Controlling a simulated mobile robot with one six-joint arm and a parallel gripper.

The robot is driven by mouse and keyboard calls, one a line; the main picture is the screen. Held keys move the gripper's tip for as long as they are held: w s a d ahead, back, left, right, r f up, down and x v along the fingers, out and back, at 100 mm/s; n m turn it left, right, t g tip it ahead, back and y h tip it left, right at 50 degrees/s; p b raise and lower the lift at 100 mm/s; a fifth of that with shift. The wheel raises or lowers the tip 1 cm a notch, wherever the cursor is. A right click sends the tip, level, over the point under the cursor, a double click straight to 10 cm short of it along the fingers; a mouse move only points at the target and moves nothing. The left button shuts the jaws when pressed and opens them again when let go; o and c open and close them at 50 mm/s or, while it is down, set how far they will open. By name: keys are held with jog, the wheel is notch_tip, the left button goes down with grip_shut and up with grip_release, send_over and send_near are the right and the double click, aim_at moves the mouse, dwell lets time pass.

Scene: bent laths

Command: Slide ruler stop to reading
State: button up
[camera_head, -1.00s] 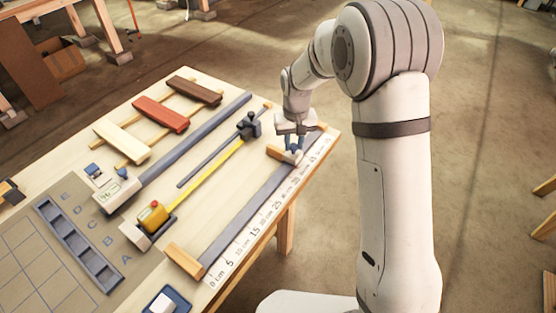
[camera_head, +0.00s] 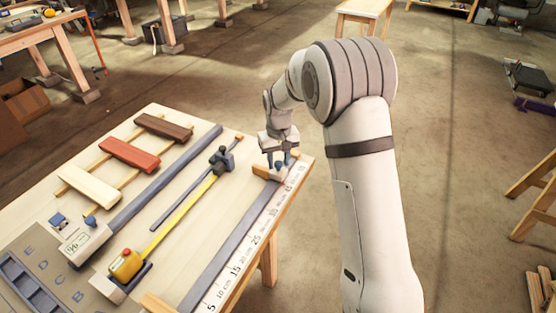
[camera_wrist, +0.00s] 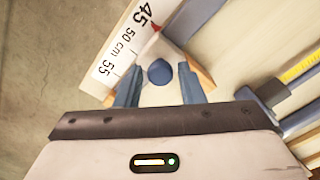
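The ruler's white scale (camera_head: 241,259) runs along the table's right edge. In the wrist view the scale (camera_wrist: 120,50) shows labels 45, 50 cm and 55. The stop's round blue knob (camera_wrist: 159,72) sits near the scale's far end, with a red pointer (camera_wrist: 152,36) beside the 45 and 50 labels; its exact reading is unclear. A wooden piece (camera_head: 265,172) shows beside my gripper in the head view. My gripper (camera_head: 279,163) is over the stop. Its blue fingers (camera_wrist: 158,88) are apart, one on each side of the knob, with visible gaps.
A yellow measuring tape (camera_head: 178,215) and a dark caliper-like bar (camera_head: 190,200) lie left of the ruler. Further left are a digital gauge (camera_head: 85,242) and a rack of coloured laths (camera_head: 130,155). A dark compartment tray (camera_head: 30,285) is at front left. Bare tabletop lies between tape and ruler.

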jog(key=shift+o, duration=1.1)
jog(key=shift+r+b, duration=0.4)
jog(key=shift+r, duration=3.5)
jog(key=shift+s+d+r, duration=0.15)
jog(key=shift+d+r, duration=0.05)
jog(key=shift+r, duration=0.05)
jog(key=s+d+r+m+t, duration=0.1)
jog(key=s+d+r, duration=0.35)
jog(key=s, duration=0.25)
jog(key=s+d+r+m+t, duration=0.1)
jog(key=s+d+r, duration=0.3)
jog(key=s+d, duration=0.45)
jog(key=s, duration=0.6)
jog(key=s+d+f+m, duration=0.1)
jog(key=s+d, duration=0.1)
jog(key=s, duration=0.6)
jog(key=shift+f+m+t, duration=0.25)
jog(key=shift+m+t, duration=0.05)
jog(key=shift+t, duration=0.1)
